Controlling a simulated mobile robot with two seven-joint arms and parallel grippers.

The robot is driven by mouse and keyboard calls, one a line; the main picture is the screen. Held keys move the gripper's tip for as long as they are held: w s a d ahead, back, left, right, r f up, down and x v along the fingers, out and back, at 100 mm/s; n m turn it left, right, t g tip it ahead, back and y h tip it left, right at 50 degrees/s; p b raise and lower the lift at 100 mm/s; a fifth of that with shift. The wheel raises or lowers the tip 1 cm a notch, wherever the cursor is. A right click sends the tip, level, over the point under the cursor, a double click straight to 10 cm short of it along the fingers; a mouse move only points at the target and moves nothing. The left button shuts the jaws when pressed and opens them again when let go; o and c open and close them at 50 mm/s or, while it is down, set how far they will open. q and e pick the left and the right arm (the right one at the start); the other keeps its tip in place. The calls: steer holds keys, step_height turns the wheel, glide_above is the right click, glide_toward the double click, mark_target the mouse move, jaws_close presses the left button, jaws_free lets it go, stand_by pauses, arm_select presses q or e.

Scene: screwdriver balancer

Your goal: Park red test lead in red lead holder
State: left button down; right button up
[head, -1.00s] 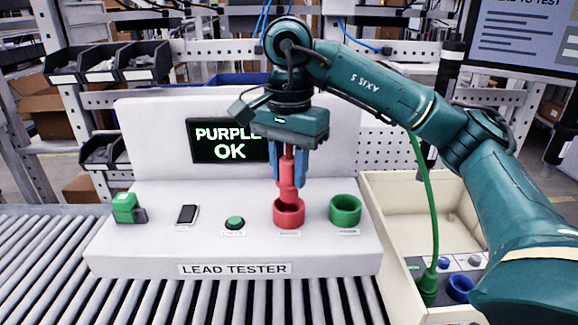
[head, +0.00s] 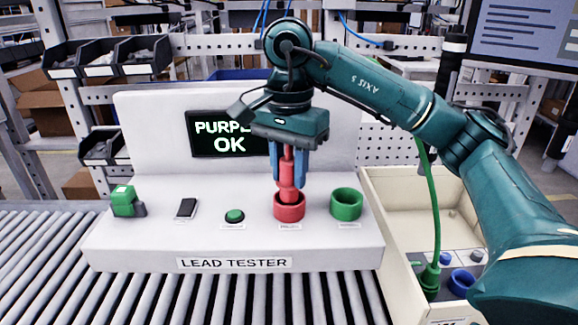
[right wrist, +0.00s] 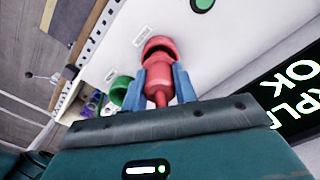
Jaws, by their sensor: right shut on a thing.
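The red test lead (head: 287,176) is upright between the blue fingers of my right gripper (head: 287,182), which is shut on it. The red lead holder (head: 289,209) is a red ring on the tester's top, directly below. The lead's lower end is at the holder's opening and looks partly inside it; how deep is hidden. The right wrist view shows the lead (right wrist: 157,88) between the fingers (right wrist: 158,92) and the holder (right wrist: 154,46) just beyond, with part of its dark opening visible. My left gripper is not in view.
The green holder (head: 345,204) stands empty close to the right of the red one. A green button (head: 234,216), a black slot (head: 187,208) and a green block (head: 123,201) lie left. A cream bin (head: 395,183) with a green lead (head: 430,276) is at right.

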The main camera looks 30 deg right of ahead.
steer(key=shift+f+b, duration=1.05)
steer(key=shift+f, duration=0.3)
steer(key=o, duration=1.2)
steer(key=shift+c, duration=0.2)
